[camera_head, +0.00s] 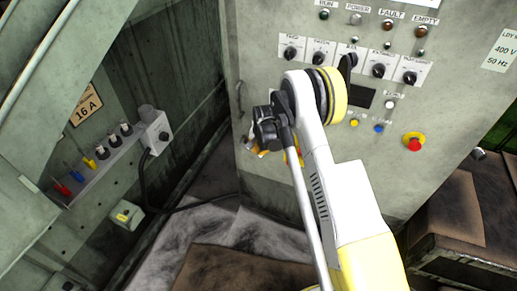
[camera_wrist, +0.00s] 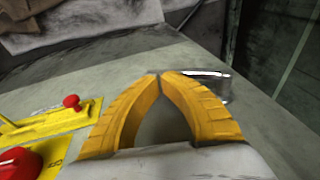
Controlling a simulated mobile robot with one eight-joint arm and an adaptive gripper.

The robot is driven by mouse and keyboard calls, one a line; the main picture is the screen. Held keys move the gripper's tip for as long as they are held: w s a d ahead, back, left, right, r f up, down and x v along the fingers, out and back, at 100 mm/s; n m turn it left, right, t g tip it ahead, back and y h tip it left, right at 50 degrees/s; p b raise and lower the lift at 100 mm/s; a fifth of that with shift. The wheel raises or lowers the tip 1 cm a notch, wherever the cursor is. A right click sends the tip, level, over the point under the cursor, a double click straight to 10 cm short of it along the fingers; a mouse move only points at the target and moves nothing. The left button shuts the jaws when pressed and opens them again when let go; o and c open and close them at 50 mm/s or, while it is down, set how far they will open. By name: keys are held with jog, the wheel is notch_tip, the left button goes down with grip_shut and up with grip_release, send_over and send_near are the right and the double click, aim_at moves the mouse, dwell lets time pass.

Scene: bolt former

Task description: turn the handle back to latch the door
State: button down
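My gripper (camera_head: 258,150) is at the lower left part of the grey panel (camera_head: 280,85), close to the panel's left edge. In the wrist view its two yellow fingers (camera_wrist: 160,76) meet at the tips, with only grey surface showing between them. A shiny metal handle (camera_wrist: 216,82) shows just behind and to the right of the right finger, partly hidden by it. I cannot tell whether the finger touches it. In the head view a dark handle (camera_head: 239,97) is on the panel's left edge, above my gripper; whether it is the same handle is unclear.
A yellow plate with a red knob (camera_wrist: 72,101) and a larger red knob (camera_wrist: 18,163) lie left of the fingers. Dials, lamps and a red emergency button (camera_head: 414,143) are on the panel.

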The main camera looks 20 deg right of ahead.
jog(key=shift+d+f+t+y, duration=0.1)
jog(key=shift+f+t+y, duration=0.2)
jog(key=shift+f+y, duration=0.15)
jog(key=shift+f+t+y+b, duration=0.25)
jog(key=shift+t+y+b, duration=0.05)
jog(key=shift+t+y, duration=0.25)
jog(key=shift+a+f+y, duration=0.15)
jog(key=shift+a+y, duration=0.1)
jog(key=shift+y, duration=0.05)
jog(key=shift+w+a+f, duration=0.4)
jog(key=shift+a+f, duration=0.1)
jog(key=shift+f, duration=0.25)
jog(key=shift+w+a+f, duration=0.35)
jog(key=shift+a+f, duration=0.15)
jog(key=shift+f, duration=0.25)
jog(key=shift+w+a+f, duration=0.35)
jog(key=shift+w+a, duration=0.1)
jog(key=shift+a, duration=0.15)
jog(key=shift+w+a+f, duration=0.35)
jog(key=shift+w+a, duration=0.05)
jog(key=shift+a, duration=0.15)
jog(key=shift+a, duration=0.2)
jog(key=shift+d, duration=0.1)
